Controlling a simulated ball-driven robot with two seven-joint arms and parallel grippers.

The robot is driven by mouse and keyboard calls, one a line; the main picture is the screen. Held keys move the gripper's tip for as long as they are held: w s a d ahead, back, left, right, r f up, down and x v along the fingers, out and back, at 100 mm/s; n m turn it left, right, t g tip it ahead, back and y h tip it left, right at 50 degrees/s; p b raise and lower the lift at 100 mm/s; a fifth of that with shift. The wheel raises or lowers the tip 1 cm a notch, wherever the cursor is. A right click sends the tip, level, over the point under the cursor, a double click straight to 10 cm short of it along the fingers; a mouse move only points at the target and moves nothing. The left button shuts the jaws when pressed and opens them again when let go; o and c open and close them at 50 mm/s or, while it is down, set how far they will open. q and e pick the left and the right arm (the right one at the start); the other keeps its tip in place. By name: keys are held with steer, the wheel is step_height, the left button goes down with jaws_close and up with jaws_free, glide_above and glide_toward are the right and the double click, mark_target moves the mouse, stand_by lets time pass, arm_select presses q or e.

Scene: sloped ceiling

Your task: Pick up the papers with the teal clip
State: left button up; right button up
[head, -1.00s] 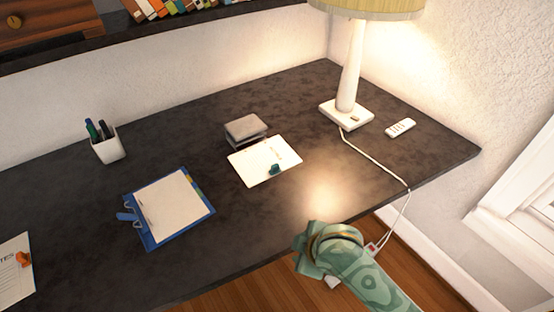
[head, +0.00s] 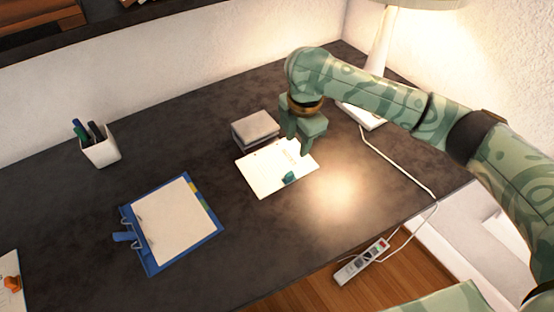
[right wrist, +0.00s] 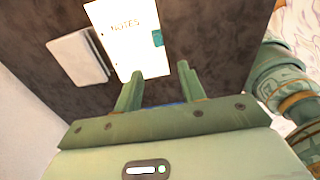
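The white papers (head: 262,173) lie flat on the dark desk, with the teal clip (head: 289,179) on their near edge. In the right wrist view the papers (right wrist: 122,52) read "NOTES" and the teal clip (right wrist: 157,38) sits on their right edge. My right gripper (head: 299,146) is over the far right part of the papers, pointing down. In the right wrist view my right gripper (right wrist: 160,76) has its two fingers apart with nothing between them. The papers lie beyond the fingertips. My left gripper is not in view.
A pen cup (head: 101,150) stands behind. The lamp (head: 377,55) and its white cable (head: 398,168) are right.

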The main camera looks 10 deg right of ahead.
steer(key=b, duration=0.2)
glide_toward(290, 173)
step_height(290, 173, down, 4)
steer(key=shift+s+b, duration=0.15)
steer(key=shift+b, duration=1.1)
steer(key=shift+f, duration=0.35)
steer(key=f+b, duration=0.2)
steer(key=w+f+b, duration=0.1)
steer(key=f+b, duration=0.1)
steer(key=f, duration=0.1)
steer(key=shift+w+a, duration=0.1)
steer(key=shift+r, duration=0.15)
steer(key=shift+c, duration=0.3)
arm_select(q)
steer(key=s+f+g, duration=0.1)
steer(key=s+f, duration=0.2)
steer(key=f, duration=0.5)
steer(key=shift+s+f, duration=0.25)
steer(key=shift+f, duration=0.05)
arm_select(e)
jaws_close()
